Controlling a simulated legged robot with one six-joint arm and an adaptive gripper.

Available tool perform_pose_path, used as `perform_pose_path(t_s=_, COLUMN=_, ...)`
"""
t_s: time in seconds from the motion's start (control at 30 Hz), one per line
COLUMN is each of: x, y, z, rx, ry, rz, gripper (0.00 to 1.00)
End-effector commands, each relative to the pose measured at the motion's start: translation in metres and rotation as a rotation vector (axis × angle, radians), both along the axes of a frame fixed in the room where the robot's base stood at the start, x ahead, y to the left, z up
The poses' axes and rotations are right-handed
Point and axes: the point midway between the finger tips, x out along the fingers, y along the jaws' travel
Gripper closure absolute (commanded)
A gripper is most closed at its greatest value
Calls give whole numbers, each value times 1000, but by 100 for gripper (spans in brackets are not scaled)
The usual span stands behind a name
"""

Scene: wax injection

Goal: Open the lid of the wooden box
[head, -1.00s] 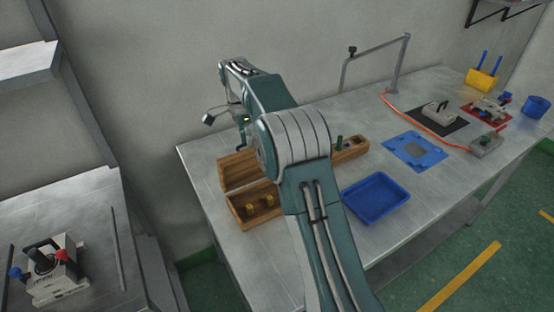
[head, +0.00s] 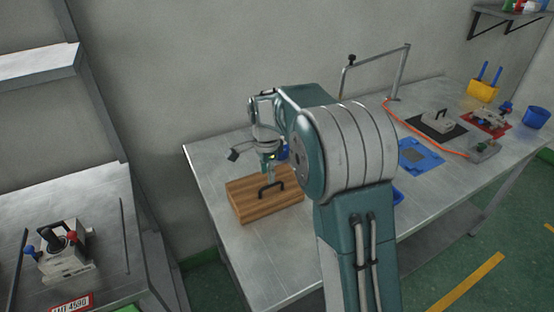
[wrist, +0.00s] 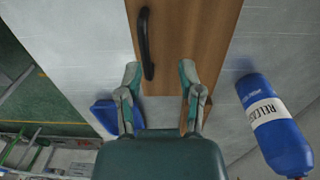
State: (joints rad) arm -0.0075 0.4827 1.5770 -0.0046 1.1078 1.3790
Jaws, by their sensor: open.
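The wooden box (head: 250,207) sits on the near left of the metal table, its striped lid (head: 245,190) down and closed. A black handle (head: 271,188) stands on the lid. My gripper (head: 269,180) is above the lid at the handle, pointing down. In the wrist view my gripper (wrist: 160,72) is open and empty. The handle (wrist: 145,45) runs up the picture there, its lower end between the fingertips, nearer the left one. The lid (wrist: 195,35) fills the upper middle. I cannot tell whether a finger touches the handle.
A blue bottle (wrist: 272,125) stands close beside the box. A blue tray (wrist: 103,113) lies on the other side, mostly hidden by my arm in the head view. A blue plate (head: 420,157) and clamp tools are farther right. The table's left front is clear.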

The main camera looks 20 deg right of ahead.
Motion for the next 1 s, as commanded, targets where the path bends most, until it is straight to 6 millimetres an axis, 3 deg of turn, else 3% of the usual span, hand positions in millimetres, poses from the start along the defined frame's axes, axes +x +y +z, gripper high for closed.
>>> perform_pose_path(t_s=0.4, x=-17, y=-3, z=-21, rx=43, ry=-215, rz=-2, gripper=52)
perform_pose_path(t_s=1.0, x=-33, y=-7, z=74, rx=43, ry=-222, rz=-1, gripper=52)
